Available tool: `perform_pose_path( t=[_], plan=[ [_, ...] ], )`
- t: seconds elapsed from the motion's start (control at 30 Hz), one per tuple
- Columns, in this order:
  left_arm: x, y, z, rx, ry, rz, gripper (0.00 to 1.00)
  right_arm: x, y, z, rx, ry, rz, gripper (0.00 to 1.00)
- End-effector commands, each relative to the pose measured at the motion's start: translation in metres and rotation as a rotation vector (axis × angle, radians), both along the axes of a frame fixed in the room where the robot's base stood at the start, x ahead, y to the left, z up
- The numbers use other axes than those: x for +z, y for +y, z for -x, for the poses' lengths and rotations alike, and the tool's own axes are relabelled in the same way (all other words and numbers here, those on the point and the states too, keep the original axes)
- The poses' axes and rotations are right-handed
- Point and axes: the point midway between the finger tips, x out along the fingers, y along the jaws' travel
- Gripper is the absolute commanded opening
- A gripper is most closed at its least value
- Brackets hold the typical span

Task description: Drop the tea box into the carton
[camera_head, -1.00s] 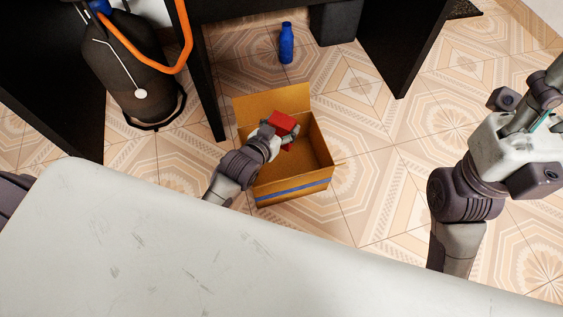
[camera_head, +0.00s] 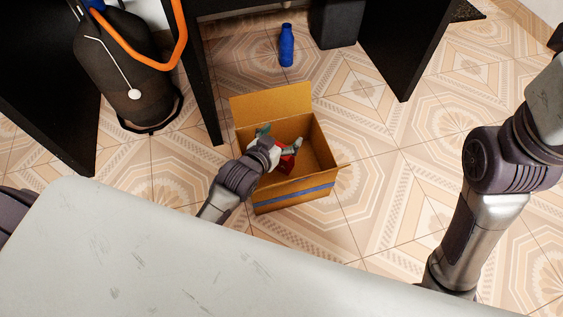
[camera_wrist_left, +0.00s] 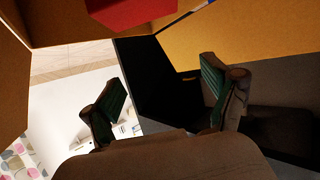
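The tea box (camera_head: 287,161) is a red box inside the carton (camera_head: 300,193), near its middle. The carton is an open brown cardboard box with a blue stripe, standing on the tiled floor. My left gripper (camera_head: 279,138) is over the carton's opening with its fingers spread, and the red box lies below it. In the left wrist view the fingers (camera_wrist_left: 163,88) are apart with nothing between them. There the red tea box (camera_wrist_left: 130,10) shows at the top edge, clear of the fingers, beside the carton's walls (camera_wrist_left: 250,45). My right arm is at the right, its gripper outside the picture.
A blue bottle (camera_head: 286,46) stands on the floor behind the carton. A dark cylinder (camera_head: 125,75) with an orange hose (camera_head: 181,38) stands at the left. Black furniture panels (camera_head: 405,45) rise at the back. Open tiled floor (camera_head: 400,190) lies right of the carton.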

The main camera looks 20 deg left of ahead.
Motion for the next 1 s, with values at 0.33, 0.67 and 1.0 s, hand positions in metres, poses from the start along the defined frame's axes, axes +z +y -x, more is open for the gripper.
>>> perform_pose_path(
  t=[0.33,0.67,1.0],
  plan=[
    [0.000,0.000,0.001,0.000,0.000,0.000,0.97,-0.001,0.000,-0.001,0.000,0.003,0.000,0.40],
    [0.017,0.008,0.044,0.000,0.002,0.000,0.97,-0.001,0.000,-0.001,0.000,0.002,0.000,0.40],
    [0.040,0.019,0.099,0.000,0.002,0.000,0.97,0.000,0.000,0.000,0.000,0.001,-0.001,0.40]
  ],
)
